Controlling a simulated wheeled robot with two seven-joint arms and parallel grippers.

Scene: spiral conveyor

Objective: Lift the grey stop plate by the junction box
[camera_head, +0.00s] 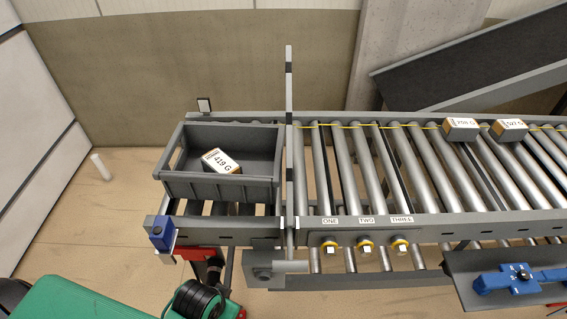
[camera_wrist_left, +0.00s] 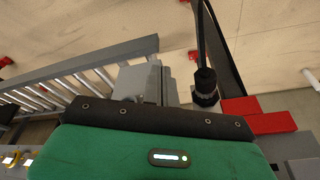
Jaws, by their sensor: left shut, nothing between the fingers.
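The grey stop plate (camera_head: 289,170) shows nearly edge-on in the head view, as a narrow upright strip across the conveyor just right of the dark tray. The grey junction box (camera_head: 262,266) is at the conveyor's front side, near the plate's near end. My left gripper (camera_head: 213,268) is shut and empty, low in front of the conveyor, left of the junction box and apart from the plate. Its fingertips are hard to pick out against dark parts. In the left wrist view, a green housing (camera_wrist_left: 160,155) fills the bottom. My right gripper is not in view.
The dark tray (camera_head: 218,189) holds a box marked 419 G (camera_head: 221,162). Two more boxes (camera_head: 460,129) (camera_head: 509,130) lie on the rollers at right. A blue sensor (camera_head: 161,232) is at the conveyor's front left corner. A blue device (camera_head: 510,280) is at lower right. Floor at left is mostly clear.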

